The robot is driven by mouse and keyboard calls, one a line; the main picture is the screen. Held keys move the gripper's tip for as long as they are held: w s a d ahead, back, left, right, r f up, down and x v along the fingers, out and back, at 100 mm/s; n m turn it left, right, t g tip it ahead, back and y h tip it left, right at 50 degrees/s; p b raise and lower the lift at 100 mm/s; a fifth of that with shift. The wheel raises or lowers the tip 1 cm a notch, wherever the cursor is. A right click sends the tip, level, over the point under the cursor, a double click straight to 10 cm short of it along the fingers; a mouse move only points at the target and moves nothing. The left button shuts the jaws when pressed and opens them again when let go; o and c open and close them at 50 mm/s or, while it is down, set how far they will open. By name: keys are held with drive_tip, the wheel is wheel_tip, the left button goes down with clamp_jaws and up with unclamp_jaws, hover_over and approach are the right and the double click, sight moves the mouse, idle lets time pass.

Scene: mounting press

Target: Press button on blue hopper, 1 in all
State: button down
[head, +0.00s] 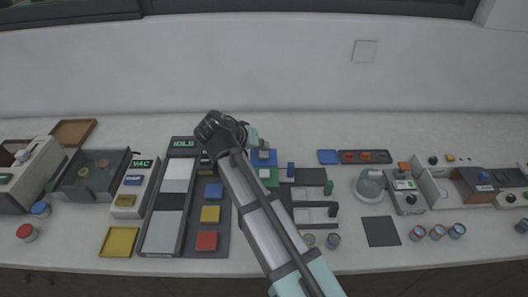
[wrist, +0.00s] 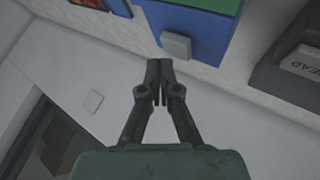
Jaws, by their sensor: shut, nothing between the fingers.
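A blue hopper (wrist: 203,40) fills the top middle of the wrist view, with a green part (wrist: 225,5) above it. A small grey block-shaped button (wrist: 177,46) sits on its near blue face. My gripper (wrist: 159,66) is shut and empty. Its fingertips are just below and left of the button in the picture, apart from it as far as I can tell. In the head view, a blue block (head: 258,160), which looks like this hopper, sits behind my arm, partly hidden. My fingertips cannot be made out there.
A dark block with a pale lettered key (wrist: 302,63) is right of the hopper in the wrist view. In the head view, blue, yellow and red pads (head: 206,240) lie left of my arm. A dark-framed unit (head: 315,195) stands right. Bare counter (head: 325,130) shows behind.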

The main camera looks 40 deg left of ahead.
sight(263, 154)
drive_tip(key=shift+r, duration=0.15)
drive_tip(key=shift+r+p, duration=1.3)
drive_tip(key=shift+r, duration=1.2)
